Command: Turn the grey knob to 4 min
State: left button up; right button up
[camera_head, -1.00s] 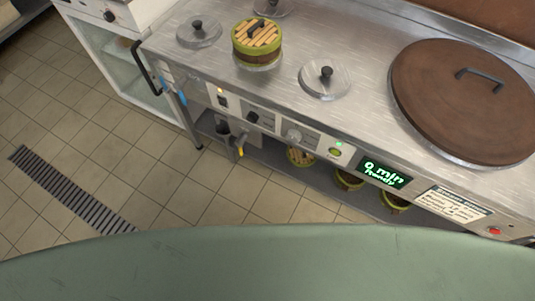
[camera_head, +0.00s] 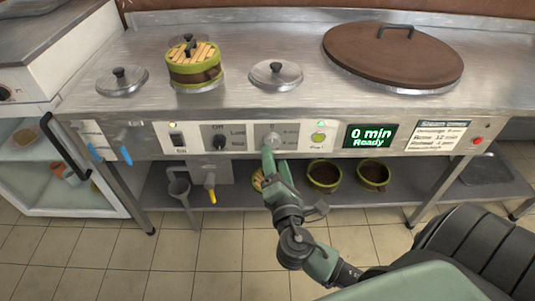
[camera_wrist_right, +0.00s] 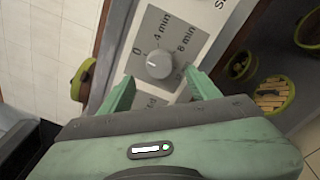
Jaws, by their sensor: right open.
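The grey knob (camera_head: 271,138) sits on the front panel of the steel counter, left of the green start button. In the right wrist view the knob (camera_wrist_right: 159,64) is round with a small pale mark, on a grey plate lettered 0, 4 min and 8 min. The display (camera_head: 370,136) reads "0 min Ready". My right gripper (camera_head: 268,152) is in front of the knob, partly covering its plate. In the wrist view the right gripper (camera_wrist_right: 161,88) is open, with one green finger on each side just short of the knob; I see no contact. My left gripper is not in view.
Left of the knob are a black knob (camera_head: 219,142) and a switch (camera_head: 177,140). The green button (camera_head: 319,138) is close on the right. A steamer basket (camera_head: 193,64), lids and a large brown lid (camera_head: 391,54) stand above. Pots sit on the lower shelf (camera_head: 400,181).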

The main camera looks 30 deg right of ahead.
aim_at(272, 145)
jog(key=x, duration=0.5)
jog(key=shift+w, duration=0.15)
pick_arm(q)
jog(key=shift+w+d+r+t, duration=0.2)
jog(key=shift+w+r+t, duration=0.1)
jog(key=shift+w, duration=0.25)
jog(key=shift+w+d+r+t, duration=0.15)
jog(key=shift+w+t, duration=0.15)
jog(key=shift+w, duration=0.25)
pick_arm(e)
jog(key=shift+f, duration=0.1)
grip_shut()
